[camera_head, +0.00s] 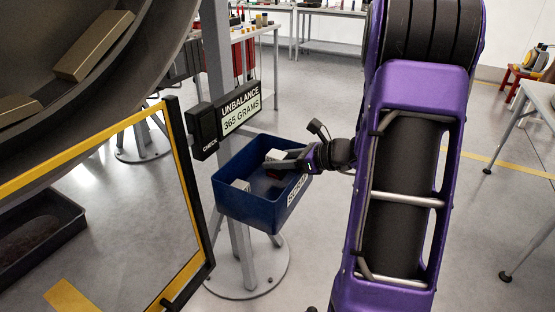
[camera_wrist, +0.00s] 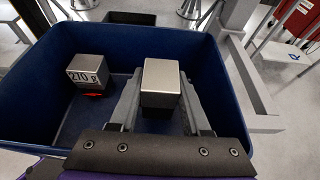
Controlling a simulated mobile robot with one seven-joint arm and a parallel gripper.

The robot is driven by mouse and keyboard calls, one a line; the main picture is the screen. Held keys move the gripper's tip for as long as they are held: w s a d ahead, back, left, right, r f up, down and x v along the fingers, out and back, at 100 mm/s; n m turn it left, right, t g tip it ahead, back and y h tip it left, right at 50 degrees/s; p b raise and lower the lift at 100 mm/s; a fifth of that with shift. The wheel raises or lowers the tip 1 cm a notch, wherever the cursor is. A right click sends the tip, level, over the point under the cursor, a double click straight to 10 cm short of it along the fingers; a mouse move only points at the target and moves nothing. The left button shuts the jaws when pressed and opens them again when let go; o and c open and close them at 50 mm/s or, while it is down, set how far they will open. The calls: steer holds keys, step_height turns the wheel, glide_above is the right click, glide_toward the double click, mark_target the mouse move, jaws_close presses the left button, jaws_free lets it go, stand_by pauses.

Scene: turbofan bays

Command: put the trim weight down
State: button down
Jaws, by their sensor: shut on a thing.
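My gripper (camera_wrist: 160,100) is shut on a metal block, the trim weight (camera_wrist: 161,84), and holds it inside or just over the blue bin. In the head view the gripper (camera_head: 283,163) reaches into the bin from the right, with the trim weight (camera_head: 274,155) at its tips. The blue bin (camera_wrist: 38,95) is mounted on a grey stand; it also shows in the head view (camera_head: 250,207), with a partly hidden label on its side. Another block marked "270 g" (camera_wrist: 88,72) lies in the bin, left of the held one. I cannot tell whether the held weight touches the bin floor.
A sign (camera_head: 241,107) reads "UNBALANCE 365 GRAMS", with a black "CHECK" box (camera_head: 202,131) beside it. A yellow-edged frame (camera_head: 188,190) stands left of the bin. A dark tray (camera_head: 38,240) lies at the far left. Bin walls surround the gripper.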

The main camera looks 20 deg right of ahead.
steer(key=shift+f, duration=0.4)
steer(key=c, duration=0.8)
jaws_free()
steer(key=shift+s, duration=0.1)
steer(key=o, duration=0.4)
steer(key=shift+f, duration=0.25)
steer(key=shift+o, duration=0.2)
steer(key=shift+r, duration=0.3)
steer(key=r+p+v, duration=0.1)
steer(key=p+v, duration=0.1)
steer(key=v, duration=1)
